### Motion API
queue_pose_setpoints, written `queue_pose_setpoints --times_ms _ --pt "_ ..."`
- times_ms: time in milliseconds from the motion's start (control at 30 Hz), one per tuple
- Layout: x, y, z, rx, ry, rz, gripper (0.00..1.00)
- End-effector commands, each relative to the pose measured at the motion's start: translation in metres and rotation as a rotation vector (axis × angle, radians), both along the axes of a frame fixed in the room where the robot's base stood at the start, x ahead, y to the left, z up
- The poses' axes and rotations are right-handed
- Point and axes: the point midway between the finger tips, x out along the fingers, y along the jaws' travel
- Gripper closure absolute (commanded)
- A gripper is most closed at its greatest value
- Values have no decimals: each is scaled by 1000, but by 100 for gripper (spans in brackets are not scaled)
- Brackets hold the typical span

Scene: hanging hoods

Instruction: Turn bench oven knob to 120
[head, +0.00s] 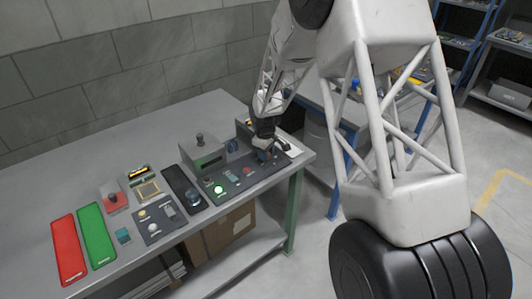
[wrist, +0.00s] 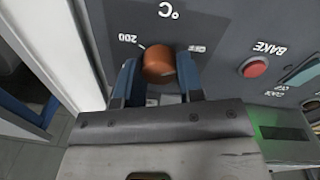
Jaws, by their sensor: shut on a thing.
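The bench oven knob (wrist: 159,62) is an orange-brown cap on a dark grey control panel (wrist: 215,30) in the wrist view. My gripper (wrist: 159,72) has its two blue fingers on either side of it and is shut on it. The panel reads upside down, with "°C" above the knob, "200" to its left and "OFF" to its right. A 120 mark does not show, and I cannot tell which way the knob points. In the head view my gripper (head: 266,146) is at the panel's right end and hides the knob.
A red button (wrist: 256,66) marked BAKE is right of the knob. A lit green button (head: 219,190) and other controls share the bench. Red (head: 68,248) and green (head: 97,234) pads lie at the left. The back of the grey bench (head: 130,140) is clear.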

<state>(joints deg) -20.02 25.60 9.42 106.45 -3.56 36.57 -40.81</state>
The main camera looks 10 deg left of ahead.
Motion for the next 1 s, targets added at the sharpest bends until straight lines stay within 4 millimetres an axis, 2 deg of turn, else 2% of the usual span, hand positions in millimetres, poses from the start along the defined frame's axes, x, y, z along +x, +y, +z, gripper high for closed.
queue_pose_setpoints --times_ms 267,467,1000 --pt "0 0 -1 0 0 -50 89" --pt "0 0 0 1 0 -153 89" --pt "1 0 0 1 -1 -629 89"
